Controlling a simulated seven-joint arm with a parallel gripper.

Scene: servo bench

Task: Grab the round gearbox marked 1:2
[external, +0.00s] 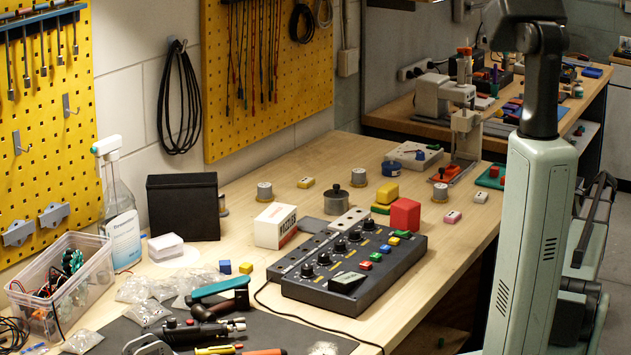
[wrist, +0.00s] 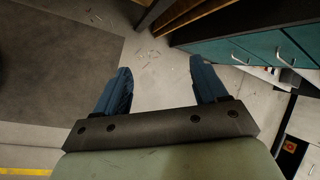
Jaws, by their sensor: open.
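Several small round silver-grey cylinders that look like gearboxes stand upright on the wooden bench in the external view. One round gearbox (external: 264,192) is at the left, behind the white box. Another round gearbox (external: 359,177) is near the back, and a third round gearbox (external: 440,192) is at the right, behind the pink block. Their markings are too small to read, so I cannot tell which is 1:2. My gripper (wrist: 159,68) shows in the wrist view, its two blue fingers wide apart and empty over the floor. It is out of the external view.
A black control box (external: 348,268) with knobs, a red block (external: 405,215) and a dark lidded pot (external: 338,202) stand among the cylinders. Tools and a clear bin (external: 62,290) crowd the front left. Teal drawers (wrist: 255,55) show in the wrist view.

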